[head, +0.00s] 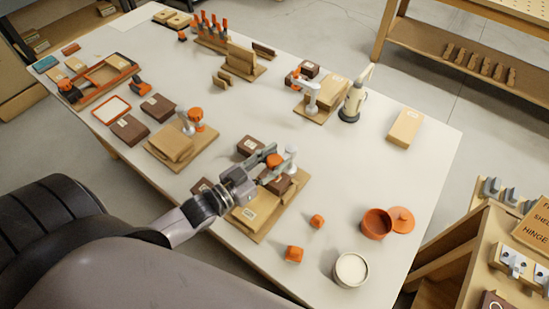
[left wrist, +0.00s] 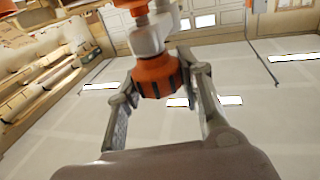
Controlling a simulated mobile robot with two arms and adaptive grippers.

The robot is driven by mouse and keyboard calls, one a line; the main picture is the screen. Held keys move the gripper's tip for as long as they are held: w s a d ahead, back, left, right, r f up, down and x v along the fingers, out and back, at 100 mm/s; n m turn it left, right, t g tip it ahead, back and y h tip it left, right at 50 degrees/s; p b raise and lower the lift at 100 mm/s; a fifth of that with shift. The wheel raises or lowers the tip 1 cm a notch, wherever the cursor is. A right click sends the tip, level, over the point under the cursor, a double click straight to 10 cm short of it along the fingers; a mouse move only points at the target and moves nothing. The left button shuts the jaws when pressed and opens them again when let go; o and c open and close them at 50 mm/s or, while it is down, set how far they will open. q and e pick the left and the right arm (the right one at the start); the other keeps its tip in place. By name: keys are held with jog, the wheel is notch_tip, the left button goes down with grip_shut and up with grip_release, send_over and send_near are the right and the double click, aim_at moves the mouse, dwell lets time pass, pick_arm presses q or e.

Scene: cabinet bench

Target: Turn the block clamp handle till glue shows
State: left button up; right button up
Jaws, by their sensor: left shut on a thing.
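The block clamp (head: 291,155) is grey with an orange handle (head: 274,160) and stands on a wooden board at the near middle of the bench. Light and dark brown blocks (head: 278,184) lie on this board, partly hidden by my left gripper. My left gripper (head: 268,172) reaches in from the left and is shut on the orange handle. In the left wrist view the ridged orange handle (left wrist: 157,74) sits between the two fingers, below a pale clamp part (left wrist: 148,38). I cannot make out any glue at the block joint. My right gripper is not in view.
Similar clamps stand on boards at left (head: 196,117) and farther back (head: 312,97). An orange pot (head: 376,224), a round white-topped tin (head: 351,269) and small orange pieces (head: 294,254) stand at the near right.

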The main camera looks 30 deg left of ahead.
aim_at(275, 159)
pick_arm(q)
jog(key=m+g+h+b, duration=0.1)
jog(key=m+h, duration=0.1)
jog(key=shift+a+f+h, duration=0.1)
jog(key=shift+f+h, duration=0.05)
jog(key=shift+h, duration=0.25)
jog(key=m+g+h+b, duration=0.4)
jog(key=g+b, duration=0.1)
jog(key=m+g+h+b, duration=0.4)
jog(key=m+g+b, duration=0.1)
jog(key=g+b, duration=0.1)
jog(key=shift+w, duration=0.1)
jog(key=shift+m+g+h+b, duration=0.15)
jog(key=shift+m+g+b, duration=0.8)
jog(key=shift+g, duration=0.8)
jog(key=shift+m+g+h+b, duration=0.15)
jog(key=shift+m+g+b, duration=0.45)
jog(key=shift+m+g, duration=0.85)
jog(key=shift+n+g, duration=0.3)
jog(key=shift+g, duration=0.2)
jog(key=o, duration=1.2)
jog(key=shift+r, duration=0.25)
notch_tip(275, 159, up, 10)
jog(key=shift+f, duration=0.1)
